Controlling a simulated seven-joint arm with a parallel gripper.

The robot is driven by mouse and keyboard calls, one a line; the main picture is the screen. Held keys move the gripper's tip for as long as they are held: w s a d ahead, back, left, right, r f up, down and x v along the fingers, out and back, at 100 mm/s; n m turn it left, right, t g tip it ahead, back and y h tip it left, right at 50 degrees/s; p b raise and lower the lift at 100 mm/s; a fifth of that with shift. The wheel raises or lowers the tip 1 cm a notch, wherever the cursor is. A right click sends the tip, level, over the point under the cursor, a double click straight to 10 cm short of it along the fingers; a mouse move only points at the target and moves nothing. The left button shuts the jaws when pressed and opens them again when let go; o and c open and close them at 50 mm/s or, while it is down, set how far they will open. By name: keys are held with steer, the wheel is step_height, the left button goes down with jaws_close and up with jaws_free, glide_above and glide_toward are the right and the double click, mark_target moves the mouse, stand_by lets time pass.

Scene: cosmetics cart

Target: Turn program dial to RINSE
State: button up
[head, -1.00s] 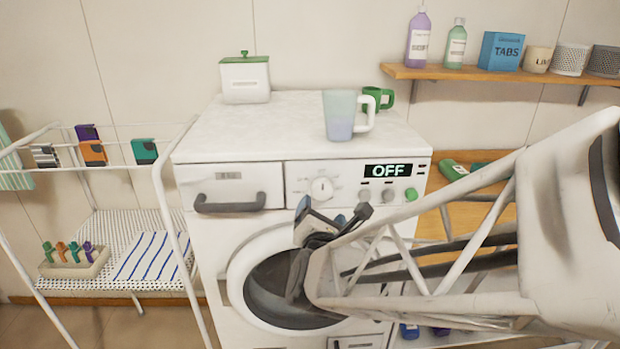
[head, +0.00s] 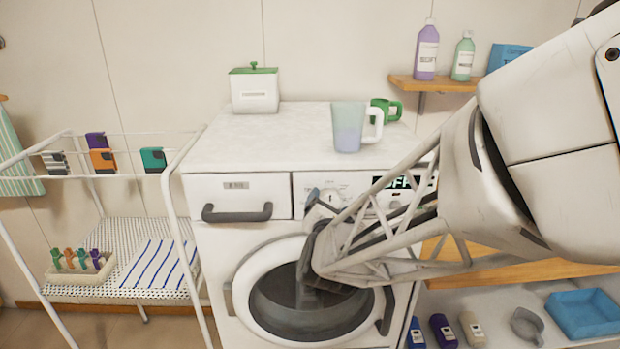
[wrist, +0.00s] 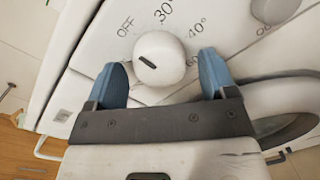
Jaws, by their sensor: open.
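The white, round program dial (wrist: 160,58) shows in the wrist view with a short dark mark on the left of its face. "OFF", "30°" and "40°" are printed around it; RINSE is not readable. In the head view the dial (head: 331,196) is partly covered by my gripper (head: 324,206). My gripper is open; in the wrist view its two blue fingertips (wrist: 163,72) are on either side of the dial's lower part, with gaps visible. The washer's display (head: 400,182) is partly hidden by my arm, its visible letters fitting "OFF".
The detergent drawer handle (head: 237,213) juts out left of the dial. A white drying rack (head: 170,200) stands further left.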

steer(key=c, duration=0.9)
steer(key=shift+m, duration=0.3)
